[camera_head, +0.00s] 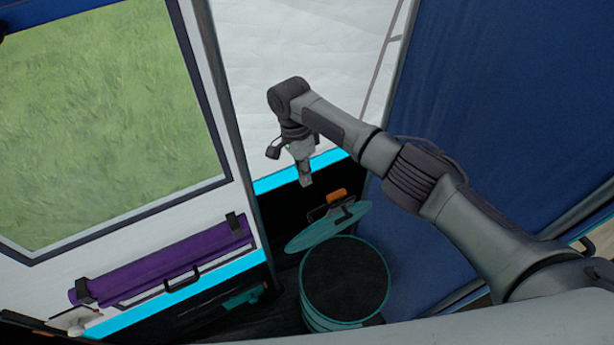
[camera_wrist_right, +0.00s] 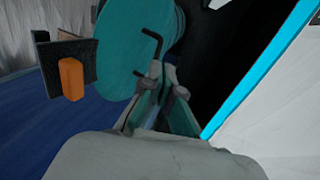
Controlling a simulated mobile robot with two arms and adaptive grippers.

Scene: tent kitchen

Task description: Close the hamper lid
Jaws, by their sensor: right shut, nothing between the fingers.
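The hamper (camera_head: 314,317) is a round teal bin with a dark interior, standing low in the head view with its top uncovered. Its lid (camera_head: 318,232) is a teal disc standing open and tilted up at the bin's far side. The lid also shows large in the right wrist view (camera_wrist_right: 122,65), with a dark bent bar across it. My right gripper (camera_head: 306,179) is shut and empty, above and behind the raised lid. In the right wrist view, the fingers (camera_wrist_right: 165,90) appear near the lid's edge; contact is unclear. My left gripper is out of view.
An orange-and-dark item (camera_head: 336,196) sits just behind the lid and also shows in the wrist view (camera_wrist_right: 71,78). A purple roll (camera_head: 165,262) lies along the left wall. A blue tent wall (camera_head: 490,130) stands at the right. A white wall panel (camera_head: 270,80) is behind my arm.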

